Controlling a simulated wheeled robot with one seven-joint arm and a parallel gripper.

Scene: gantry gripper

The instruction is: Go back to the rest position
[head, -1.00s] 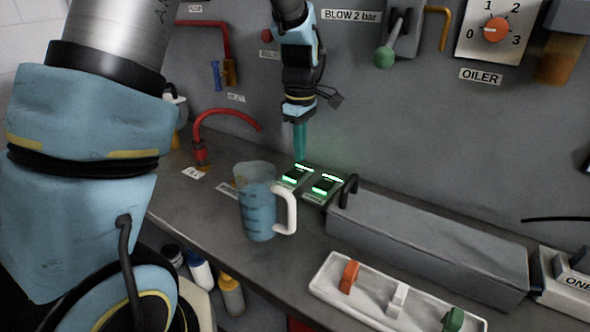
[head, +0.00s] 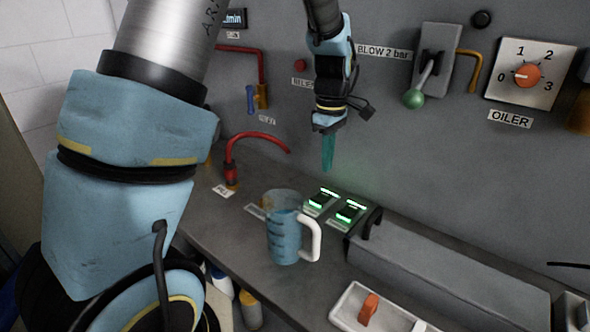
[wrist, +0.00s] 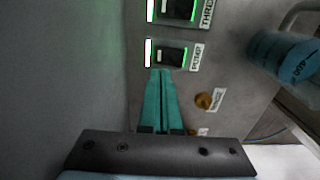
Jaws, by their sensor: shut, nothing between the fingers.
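My gripper (head: 327,153) has teal fingers and hangs pointing down above the back of the bench. It is shut and empty, apart from everything around it. In the wrist view its closed fingers (wrist: 161,75) point toward two switches with green lights. These green-lit switches (head: 336,203) sit on the bench below the gripper and slightly to its right. No marked rest position shows in these views.
A blue measuring jug (head: 284,240) with a white handle stands in front of the switches. A long grey box (head: 450,272) lies to the right. A red curved pipe (head: 232,158) rises at left. The wall carries a green-knobbed lever (head: 413,98) and the oiler dial (head: 526,75).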

